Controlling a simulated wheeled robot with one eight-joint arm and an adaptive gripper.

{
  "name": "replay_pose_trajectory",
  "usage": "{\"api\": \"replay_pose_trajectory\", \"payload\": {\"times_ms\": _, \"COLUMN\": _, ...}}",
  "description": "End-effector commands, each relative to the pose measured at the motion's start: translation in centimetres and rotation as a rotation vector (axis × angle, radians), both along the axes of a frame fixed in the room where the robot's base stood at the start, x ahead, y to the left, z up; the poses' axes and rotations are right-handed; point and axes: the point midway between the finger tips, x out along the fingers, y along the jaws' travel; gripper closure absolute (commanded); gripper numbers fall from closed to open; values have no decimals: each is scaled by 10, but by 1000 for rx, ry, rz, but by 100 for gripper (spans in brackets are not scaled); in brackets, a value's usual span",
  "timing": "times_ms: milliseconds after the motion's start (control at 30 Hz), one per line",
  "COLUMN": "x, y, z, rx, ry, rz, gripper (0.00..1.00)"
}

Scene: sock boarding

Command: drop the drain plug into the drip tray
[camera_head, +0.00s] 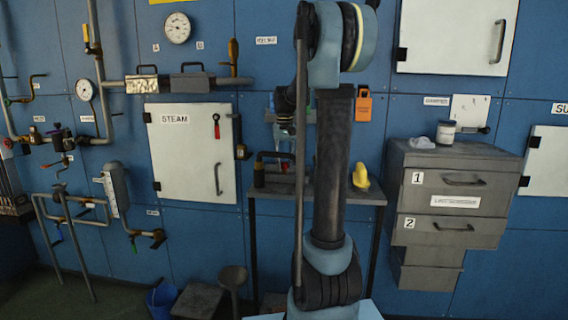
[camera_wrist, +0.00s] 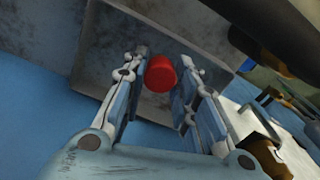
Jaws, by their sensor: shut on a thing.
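A round red piece, which looks like the drain plug (camera_wrist: 161,74), sits between the fingertips of my gripper (camera_wrist: 164,60) in the wrist view. The fingers are shut on its sides. Behind it is a grey, scuffed metal surface with a raised edge (camera_wrist: 100,52); it may be the drip tray, but I cannot tell for certain. The plug shows in front of this surface, and the gap between them is unclear. In the head view my arm stands in front of the bench and hides part of it, and I cannot make out the plug there.
A dark bench (camera_head: 272,191) stands at the wall, with a yellow object (camera_head: 361,176) on its right end. A blue bucket (camera_head: 162,301) is on the floor. Pipes line the left wall.

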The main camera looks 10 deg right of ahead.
Motion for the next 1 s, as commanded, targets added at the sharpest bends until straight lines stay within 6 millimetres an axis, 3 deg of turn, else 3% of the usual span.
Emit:
{"api": "replay_pose_trajectory", "payload": {"times_ms": 500, "x": 0, "y": 0, "z": -10, "rx": 0, "ry": 0, "rz": 1, "gripper": 97}}
{"api": "replay_pose_trajectory", "payload": {"times_ms": 533, "x": 0, "y": 0, "z": -10, "rx": 0, "ry": 0, "rz": 1, "gripper": 67}}
{"api": "replay_pose_trajectory", "payload": {"times_ms": 600, "x": 0, "y": 0, "z": -10, "rx": 0, "ry": 0, "rz": 1, "gripper": 54}}
{"api": "replay_pose_trajectory", "payload": {"times_ms": 1000, "x": 0, "y": 1, "z": -6, "rx": 0, "ry": 0, "rz": 1, "gripper": 54}}
